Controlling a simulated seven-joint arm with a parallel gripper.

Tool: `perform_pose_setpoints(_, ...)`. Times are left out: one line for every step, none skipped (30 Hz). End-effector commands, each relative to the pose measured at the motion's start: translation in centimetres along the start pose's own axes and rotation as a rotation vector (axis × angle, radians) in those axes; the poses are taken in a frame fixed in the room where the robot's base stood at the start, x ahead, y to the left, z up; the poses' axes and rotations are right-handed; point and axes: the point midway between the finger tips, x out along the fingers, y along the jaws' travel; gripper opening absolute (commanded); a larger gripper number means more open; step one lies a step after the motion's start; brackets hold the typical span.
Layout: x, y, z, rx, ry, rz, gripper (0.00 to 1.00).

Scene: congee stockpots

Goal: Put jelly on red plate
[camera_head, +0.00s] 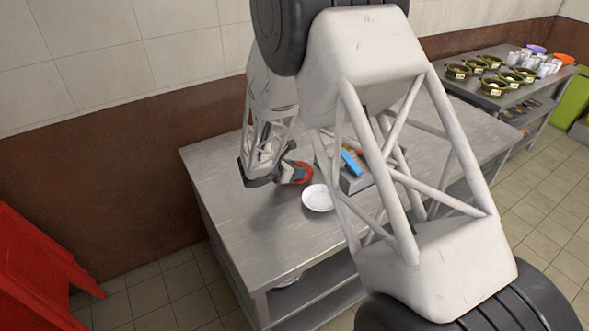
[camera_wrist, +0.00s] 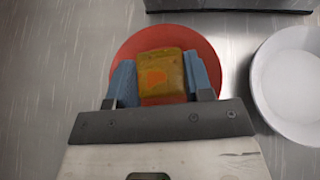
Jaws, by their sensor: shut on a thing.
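The jelly (camera_wrist: 160,75) is a brownish-orange block with an orange mark. In the wrist view it sits between the two blue fingers of my gripper (camera_wrist: 164,85), which is shut on it. The red plate (camera_wrist: 207,58) lies behind and around the jelly in that view, so the jelly is over the plate. I cannot tell whether the jelly touches it. In the head view the red plate (camera_head: 305,172) shows on the steel table beside my gripper (camera_head: 292,174). The jelly is hard to make out there.
A white plate (camera_head: 318,198) lies right of the red plate, also in the wrist view (camera_wrist: 292,85). A grey box (camera_head: 355,182) with a blue item (camera_head: 351,162) stands behind it. The steel table (camera_head: 235,215) is clear at front left. Another table at the back right holds several pots (camera_head: 492,86).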

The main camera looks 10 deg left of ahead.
Motion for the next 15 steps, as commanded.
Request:
perform_pose_setpoints(0.02,0.00,-0.04,0.000,0.000,0.000,0.50)
perform_pose_setpoints(0.02,0.01,-0.03,0.000,0.000,0.000,0.55)
perform_pose_setpoints(0.01,0.00,-0.03,0.000,0.000,0.000,0.61)
perform_pose_setpoints(0.02,0.00,-0.03,0.000,0.000,0.000,0.65)
perform_pose_setpoints(0.02,0.00,-0.03,0.000,0.000,0.000,0.70)
perform_pose_setpoints(0.02,0.00,-0.03,0.000,0.000,0.000,0.72)
perform_pose_setpoints(0.02,0.00,-0.03,0.000,0.000,0.000,0.72)
perform_pose_setpoints(0.02,0.00,-0.03,0.000,0.000,0.000,0.72)
perform_pose_setpoints(0.02,0.00,-0.03,0.000,0.000,0.000,0.72)
perform_pose_setpoints(0.02,0.00,-0.03,0.000,0.000,0.000,0.72)
perform_pose_setpoints(0.02,0.00,-0.03,0.000,0.000,0.000,0.72)
perform_pose_setpoints(0.01,0.00,-0.03,0.000,0.000,0.000,0.72)
perform_pose_setpoints(0.00,0.00,-0.01,0.000,0.000,0.000,0.72)
perform_pose_setpoints(-0.01,0.00,0.02,0.000,0.000,0.000,0.72)
perform_pose_setpoints(-0.05,0.00,0.08,0.000,0.000,0.000,0.72)
